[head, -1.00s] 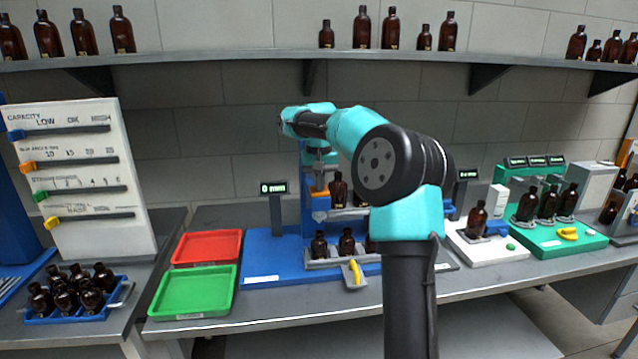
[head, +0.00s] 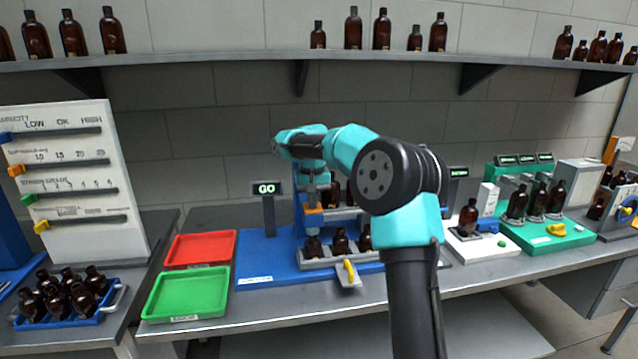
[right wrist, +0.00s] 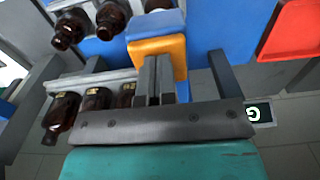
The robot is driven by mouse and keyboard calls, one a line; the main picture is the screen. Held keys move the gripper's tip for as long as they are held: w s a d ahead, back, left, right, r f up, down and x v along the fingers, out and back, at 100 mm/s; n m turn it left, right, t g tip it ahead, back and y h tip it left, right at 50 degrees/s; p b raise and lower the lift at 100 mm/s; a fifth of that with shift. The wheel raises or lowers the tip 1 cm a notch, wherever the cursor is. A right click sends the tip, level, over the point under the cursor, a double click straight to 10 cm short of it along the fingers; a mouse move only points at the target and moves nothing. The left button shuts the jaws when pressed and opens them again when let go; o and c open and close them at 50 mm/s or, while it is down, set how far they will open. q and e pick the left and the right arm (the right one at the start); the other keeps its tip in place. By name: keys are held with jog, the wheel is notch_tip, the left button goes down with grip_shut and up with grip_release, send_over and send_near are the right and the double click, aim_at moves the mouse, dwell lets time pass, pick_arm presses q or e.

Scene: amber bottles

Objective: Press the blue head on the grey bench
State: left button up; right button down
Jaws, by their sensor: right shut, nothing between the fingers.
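The blue head with its orange top block (head: 313,211) stands at the left of the blue press station (head: 262,262) on the grey bench. It is low, just above the left bottle (head: 313,247) of the front row. In the right wrist view the blue head (right wrist: 155,23) lies beyond the orange block (right wrist: 178,52). My right gripper (head: 312,196) is shut and empty, pointing down onto the orange block; its fingertips (right wrist: 154,65) appear to touch it. The display (head: 267,188) reads "GO". My left gripper is not in view.
Red (head: 201,234) and green (head: 187,294) trays lie left of the station. A yellow-handled lever (head: 349,271) is at its front. A white station (head: 487,246) and a green station (head: 548,242) stand to the right. A bottle shelf (head: 200,66) runs above.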

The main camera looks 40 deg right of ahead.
jog(key=shift+f, duration=0.3)
notch_tip(320, 180, up, 15)
jog(key=shift+f, duration=0.2)
dwell(0.7)
